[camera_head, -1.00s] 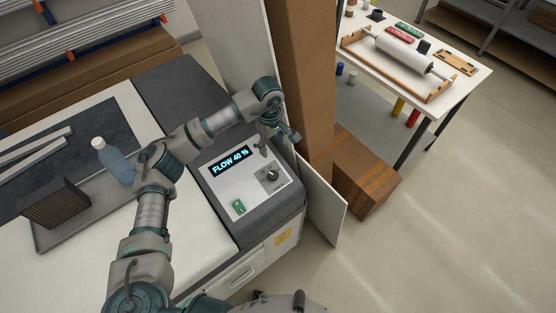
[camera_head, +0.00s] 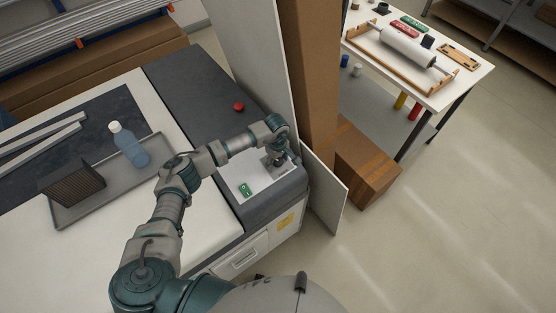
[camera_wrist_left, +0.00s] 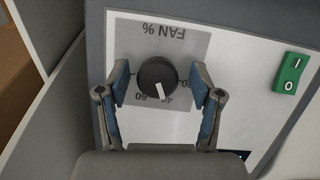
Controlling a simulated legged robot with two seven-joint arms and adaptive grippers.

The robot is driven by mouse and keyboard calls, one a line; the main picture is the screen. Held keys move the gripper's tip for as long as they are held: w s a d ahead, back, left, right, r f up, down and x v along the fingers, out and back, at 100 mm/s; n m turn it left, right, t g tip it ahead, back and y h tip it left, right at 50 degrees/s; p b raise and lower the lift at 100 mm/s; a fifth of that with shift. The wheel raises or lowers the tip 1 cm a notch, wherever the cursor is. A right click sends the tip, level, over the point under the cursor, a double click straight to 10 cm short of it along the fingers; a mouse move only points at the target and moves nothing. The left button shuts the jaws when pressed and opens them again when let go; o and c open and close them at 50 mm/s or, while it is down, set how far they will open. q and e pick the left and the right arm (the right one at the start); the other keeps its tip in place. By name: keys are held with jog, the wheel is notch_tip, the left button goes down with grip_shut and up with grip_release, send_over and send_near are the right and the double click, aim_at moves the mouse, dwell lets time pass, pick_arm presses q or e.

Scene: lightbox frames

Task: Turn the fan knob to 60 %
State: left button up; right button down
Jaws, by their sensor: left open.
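The black fan knob (camera_wrist_left: 157,79) with a white pointer sits on a grey square marked "FAN %" in the left wrist view. The picture is upside down there, and the pointer aims down at the printed marks near 40 and 60; I cannot read its exact value. My left gripper (camera_wrist_left: 160,77) is open, with one blue-padded finger on each side of the knob. Gaps show between fingers and knob. In the head view my left gripper (camera_head: 279,158) is over the control panel (camera_head: 261,181), and my arm hides the knob and the display. My right gripper is out of view.
A green rocker switch (camera_wrist_left: 291,75) is beside the knob; it also shows in the head view (camera_head: 245,190). A red button (camera_head: 238,106) is on the dark machine top. A white upright board (camera_head: 252,62) and a cardboard column (camera_head: 310,75) stand close behind the gripper.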

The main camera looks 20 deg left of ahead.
pick_arm(q)
jog(key=shift+d+f, duration=0.15)
jog(key=shift+f, duration=0.05)
jog(key=shift+d, duration=0.1)
jog(key=shift+c, duration=0.9)
jog(key=shift+r, duration=0.1)
jog(key=c, duration=1)
jog(key=shift+o, duration=0.2)
jog(key=shift+w+m+b, duration=0.1)
jog(key=shift+m+b, duration=0.2)
jog(key=shift+b, duration=0.35)
jog(key=m+b, duration=0.3)
jog(key=b, duration=0.1)
jog(key=m+g+y+b, duration=0.1)
jog(key=m+b, duration=0.1)
jog(key=b, duration=0.2)
jog(key=shift+m+y+b, duration=0.3)
jog(key=shift+m+b, duration=0.05)
jog(key=shift+m, duration=0.05)
jog(key=shift+m+g+y+b, duration=0.3)
jog(key=shift+m+b, duration=0.9)
jog(key=shift+m, duration=0.1)
jog(key=shift+r, duration=0.1)
jog(key=shift+m, duration=0.3)
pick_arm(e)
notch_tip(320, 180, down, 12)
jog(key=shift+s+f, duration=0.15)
